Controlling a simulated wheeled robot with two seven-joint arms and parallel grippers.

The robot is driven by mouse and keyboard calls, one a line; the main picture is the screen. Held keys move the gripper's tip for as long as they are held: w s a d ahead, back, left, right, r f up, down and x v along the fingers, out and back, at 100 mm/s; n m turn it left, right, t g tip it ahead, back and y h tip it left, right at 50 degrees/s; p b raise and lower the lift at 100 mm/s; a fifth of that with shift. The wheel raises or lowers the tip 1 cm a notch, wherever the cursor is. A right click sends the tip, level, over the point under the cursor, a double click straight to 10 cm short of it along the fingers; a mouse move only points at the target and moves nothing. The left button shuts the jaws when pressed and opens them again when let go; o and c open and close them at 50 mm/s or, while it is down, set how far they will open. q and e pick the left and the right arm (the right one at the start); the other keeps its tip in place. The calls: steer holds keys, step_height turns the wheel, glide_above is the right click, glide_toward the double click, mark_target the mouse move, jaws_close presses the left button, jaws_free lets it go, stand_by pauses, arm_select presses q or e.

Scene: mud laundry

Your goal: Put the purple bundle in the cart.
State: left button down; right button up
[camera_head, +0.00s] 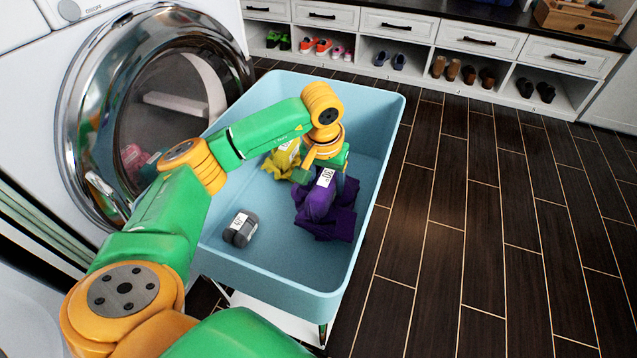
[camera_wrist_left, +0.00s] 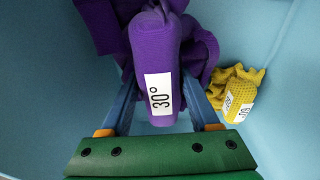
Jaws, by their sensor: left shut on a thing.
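The purple bundle (camera_head: 322,210) with a white 30° label is inside the light blue cart (camera_head: 265,283), in its right half. My left gripper (camera_head: 318,180) reaches down into the cart and is shut on the bundle. In the left wrist view the purple bundle (camera_wrist_left: 153,60) sits between the two fingers of my left gripper (camera_wrist_left: 160,110), its label facing the camera. I cannot tell whether the bundle touches the cart floor. My right gripper is not in view.
A yellow cloth (camera_head: 282,160) and a grey bundle (camera_head: 241,228) lie in the cart. A washing machine (camera_head: 75,110) with a round glass door stands at the left. A shoe cabinet (camera_head: 400,35) stands at the back. The dark floor (camera_head: 480,240) on the right is clear.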

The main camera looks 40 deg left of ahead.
arm_select(q)
step_height(320, 180, down, 4)
steer(key=shift+f+b, duration=0.1)
steer(key=shift+b, duration=0.4)
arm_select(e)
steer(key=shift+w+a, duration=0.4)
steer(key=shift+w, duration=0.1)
arm_select(q)
steer(key=shift+c, duration=0.6)
jaws_free()
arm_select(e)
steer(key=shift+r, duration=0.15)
arm_select(q)
steer(key=r+p, duration=0.1)
steer(key=r, duration=0.3)
steer(key=s+r+p, duration=0.1)
steer(key=r, duration=0.3)
steer(key=r+p, duration=0.1)
steer(key=r, duration=0.3)
steer(key=shift+s+d+r+p, duration=0.15)
steer(key=shift+s+d+p, duration=0.15)
steer(key=shift+s, duration=0.1)
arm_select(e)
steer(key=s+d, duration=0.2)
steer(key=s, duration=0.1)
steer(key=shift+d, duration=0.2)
arm_select(q)
steer(key=shift+a, duration=0.1)
